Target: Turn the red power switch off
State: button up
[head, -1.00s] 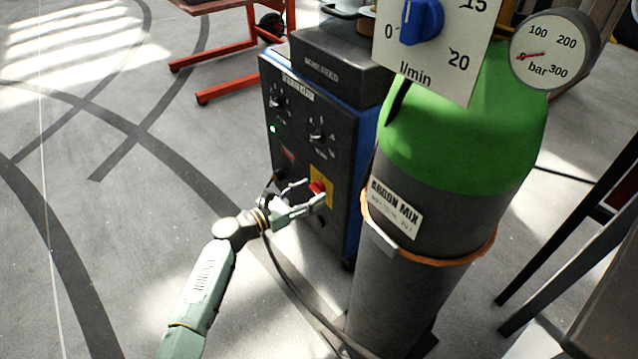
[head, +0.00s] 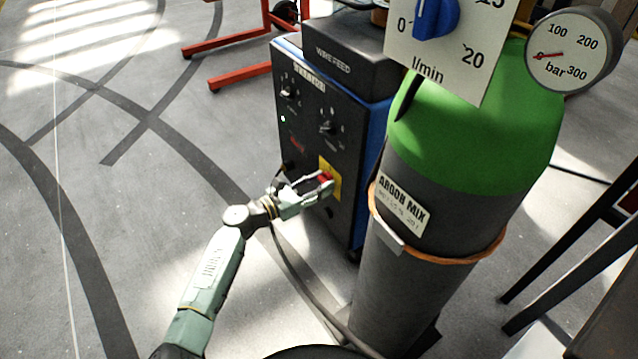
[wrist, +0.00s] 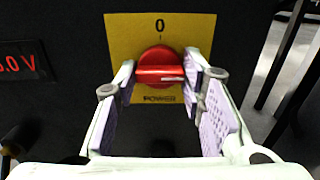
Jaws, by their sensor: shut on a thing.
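The red power switch (wrist: 160,66) is a round rotary knob with a raised bar, on a yellow plate (wrist: 118,30) marked 0 at the top. In the wrist view its bar lies roughly level, not pointing up at the 0. The switch also shows in the head view (head: 325,177), low on the dark front of the welder (head: 345,150). My gripper (head: 328,184) is at the switch, with one finger on each side of the knob. In the wrist view my gripper (wrist: 159,75) is closed on the knob's sides.
A gas cylinder (head: 470,145) with a green top stands close to the welder's right. A cable (head: 290,275) runs along the floor below my arm. A red display (wrist: 20,65) is lit left of the switch. Open floor (head: 140,220) lies to the left.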

jog(key=c, duration=0.4)
jog(key=shift+o, duration=0.2)
jog(key=shift+n, duration=0.3)
jog(key=n, duration=0.3)
jog(key=shift+n+p, duration=0.3)
jog(key=shift+p, duration=0.05)
jog(key=n+p, duration=0.1)
jog(key=n, duration=0.3)
jog(key=shift+r+n+p, duration=0.15)
jog(key=shift+n+p, duration=0.15)
jog(key=shift+p, duration=0.1)
jog(key=n+p, duration=0.3)
jog(key=n, duration=0.2)
jog(key=shift+n+p, duration=1.4)
jog(key=shift+n, duration=0.6)
